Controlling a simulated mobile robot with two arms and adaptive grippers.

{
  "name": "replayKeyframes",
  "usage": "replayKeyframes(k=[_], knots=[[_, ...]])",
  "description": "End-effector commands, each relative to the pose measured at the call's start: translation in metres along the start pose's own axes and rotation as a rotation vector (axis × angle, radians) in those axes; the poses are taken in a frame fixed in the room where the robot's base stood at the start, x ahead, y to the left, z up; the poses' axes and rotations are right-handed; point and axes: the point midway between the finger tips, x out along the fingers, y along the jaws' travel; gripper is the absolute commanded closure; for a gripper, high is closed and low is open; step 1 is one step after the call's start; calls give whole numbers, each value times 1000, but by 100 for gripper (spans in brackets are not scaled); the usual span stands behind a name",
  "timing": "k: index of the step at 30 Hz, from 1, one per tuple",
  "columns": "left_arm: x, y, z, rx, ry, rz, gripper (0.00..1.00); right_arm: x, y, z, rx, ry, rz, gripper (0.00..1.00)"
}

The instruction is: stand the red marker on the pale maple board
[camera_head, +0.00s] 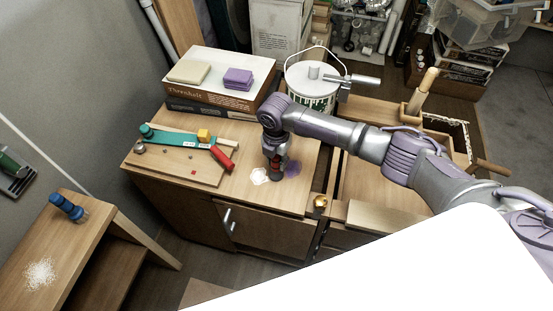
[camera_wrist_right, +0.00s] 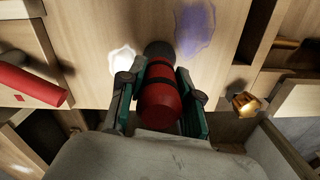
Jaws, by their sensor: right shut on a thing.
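My right gripper (camera_head: 275,168) points down over the cabinet top and is shut on the red marker (camera_wrist_right: 160,104), a red cylinder with black bands and a dark end. In the wrist view its fingers flank the marker. The dark end is at or just above the wood between a white patch and a purple patch; I cannot tell if it touches. A pale wooden board (camera_head: 160,172) lies left of the gripper, bearing a teal strip, a yellow block, a red bar (camera_head: 222,158) and small coloured marks. My left gripper is not in view.
Books (camera_head: 213,90) with a beige and a purple block stand behind the board. A white bucket (camera_head: 312,88) stands behind my arm. A brass knob (camera_head: 320,202) is near the front edge. A blue object (camera_head: 68,207) is on the left bench.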

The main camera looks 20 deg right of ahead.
Motion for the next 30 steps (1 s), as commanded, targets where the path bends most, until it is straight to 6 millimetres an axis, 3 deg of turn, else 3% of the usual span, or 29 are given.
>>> replayKeyframes(k=[3, 4, 9, 23, 30], knots=[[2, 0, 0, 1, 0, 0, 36, 2, 0, 0, 0, 0, 0, 100], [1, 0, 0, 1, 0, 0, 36, 2, 0, 0, 0, 0, 0, 62], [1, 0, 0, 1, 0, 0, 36, 2, 0, 0, 0, 0, 0, 38], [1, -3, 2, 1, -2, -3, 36, 0, 0, 0, 0, 0, 0, 38], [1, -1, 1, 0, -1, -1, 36, -35, 1, 1, -1, -2, 4, 38]])
